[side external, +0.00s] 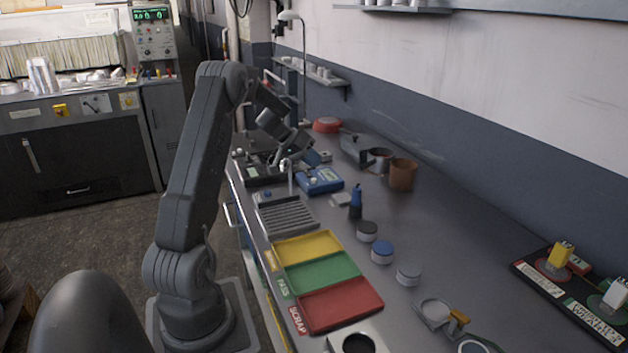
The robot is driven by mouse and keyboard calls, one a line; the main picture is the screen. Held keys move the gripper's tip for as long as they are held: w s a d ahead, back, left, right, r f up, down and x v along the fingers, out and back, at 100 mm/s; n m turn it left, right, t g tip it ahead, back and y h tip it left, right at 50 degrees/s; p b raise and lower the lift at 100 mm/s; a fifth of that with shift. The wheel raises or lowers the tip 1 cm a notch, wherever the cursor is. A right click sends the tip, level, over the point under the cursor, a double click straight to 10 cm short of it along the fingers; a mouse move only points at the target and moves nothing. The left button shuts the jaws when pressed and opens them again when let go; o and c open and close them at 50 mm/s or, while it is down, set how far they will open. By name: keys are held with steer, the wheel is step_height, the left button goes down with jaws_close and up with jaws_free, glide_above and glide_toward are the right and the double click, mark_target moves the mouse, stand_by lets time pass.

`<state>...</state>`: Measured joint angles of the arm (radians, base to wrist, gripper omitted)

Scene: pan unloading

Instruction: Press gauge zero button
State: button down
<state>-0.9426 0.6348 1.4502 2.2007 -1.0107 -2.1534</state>
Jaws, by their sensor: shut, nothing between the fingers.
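My gripper (277,157) is shut and empty at the far left part of the bench, pointing down. It is small and dark in this view, and its fingertips are hard to make out. A blue box-shaped device (319,181) with a pale face lies on the bench, to the right of and nearer than my gripper; it may be the gauge. A small upright metal stand (290,175) is beside it on the left. I cannot pick out a zero button, and I cannot tell whether my fingertips touch anything.
A grey slotted tray (287,217) and yellow (307,248), green (322,273) and red (341,305) trays line the front edge. A blue bottle (356,202), several round jars, a brown pot (403,174) and a lamp (303,65) stand nearby. The bench's right middle is clear.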

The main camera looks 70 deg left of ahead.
steer(key=shift+r, duration=1.5)
steer(key=shift+w+r, duration=0.1)
steer(key=shift+r, duration=0.2)
steer(key=w+d+r+m+t+y, duration=0.1)
steer(key=w+d+r+t+y, duration=0.15)
steer(key=r, duration=0.35)
steer(key=w+d+r+m+t+y, duration=0.1)
steer(key=w+d+r+t+y, duration=0.1)
steer(key=d+r+y, duration=0.25)
steer(key=s+d+r+n+y, duration=0.1)
steer(key=s+d+r+y, duration=0.15)
steer(key=d+r, duration=0.55)
steer(key=s+d+f+m+g+h, duration=0.2)
steer(key=s+d+f+g+h, duration=0.1)
steer(key=s+d, duration=0.7)
steer(key=s+d+f+m+g+h, duration=0.2)
steer(key=s+d+f, duration=0.5)
steer(key=d, duration=1)
steer(key=s+g+h, duration=0.1)
steer(key=s+g, duration=0.1)
steer(key=shift+s+f+g+h, duration=0.15)
steer(key=shift+s+g+h, duration=0.2)
steer(key=shift+s, duration=0.05)
